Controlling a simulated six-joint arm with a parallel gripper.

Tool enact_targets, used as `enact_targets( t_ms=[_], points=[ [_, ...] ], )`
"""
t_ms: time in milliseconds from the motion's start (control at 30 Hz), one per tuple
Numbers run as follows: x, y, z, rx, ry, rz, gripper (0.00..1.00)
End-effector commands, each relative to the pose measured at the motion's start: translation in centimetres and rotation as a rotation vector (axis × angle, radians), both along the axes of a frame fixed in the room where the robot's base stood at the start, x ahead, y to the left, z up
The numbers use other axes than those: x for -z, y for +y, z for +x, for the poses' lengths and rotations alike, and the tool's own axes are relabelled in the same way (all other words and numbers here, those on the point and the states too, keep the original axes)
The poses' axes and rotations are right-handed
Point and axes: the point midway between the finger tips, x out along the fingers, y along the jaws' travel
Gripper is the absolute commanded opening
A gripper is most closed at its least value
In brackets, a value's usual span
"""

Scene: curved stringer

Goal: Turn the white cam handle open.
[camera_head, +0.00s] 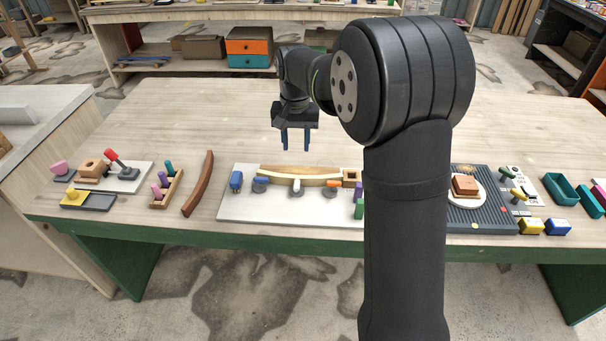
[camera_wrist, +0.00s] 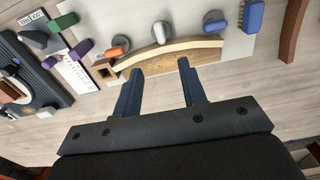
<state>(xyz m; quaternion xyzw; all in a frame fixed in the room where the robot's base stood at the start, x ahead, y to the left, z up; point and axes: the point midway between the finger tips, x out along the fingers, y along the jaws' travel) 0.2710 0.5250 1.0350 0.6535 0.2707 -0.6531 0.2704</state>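The white cam handle (camera_head: 297,185) sits on a round grey base, in the middle of a row of three cams on a pale board. It shows in the wrist view at the upper middle (camera_wrist: 159,33), close beside the curved wooden piece (camera_wrist: 170,53). That piece (camera_head: 300,171) lies along the far side of the cams. My gripper (camera_head: 295,146) is open and empty, its blue fingers pointing down above the table, beyond the curved piece. In the wrist view the gripper (camera_wrist: 160,69) has its fingers wide apart, short of the handle and touching nothing.
An orange cam handle (camera_head: 332,184) and a blue-grey cam (camera_head: 260,184) flank the white one. A blue block (camera_head: 236,180) stands at the board's left end. A brown curved strip (camera_head: 198,184) lies left of the board (camera_head: 240,211). The table behind the curved piece is clear.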

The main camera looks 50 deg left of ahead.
Motion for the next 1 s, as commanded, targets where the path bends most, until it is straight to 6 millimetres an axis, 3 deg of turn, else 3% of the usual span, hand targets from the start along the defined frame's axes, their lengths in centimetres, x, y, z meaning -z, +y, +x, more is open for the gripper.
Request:
enact_targets(
  t_ms=[300,500,733,1000],
  points=[
    [7.3,-0.1,0.0,0.0,0.002,-0.005,0.38],
    [11.0,-0.1,0.0,0.0,0.002,-0.004,0.38],
    [13.4,0.0,0.0,0.0,0.0,-0.001,0.38],
    [13.7,0.0,0.0,0.0,0.001,-0.001,0.38]
  ],
)
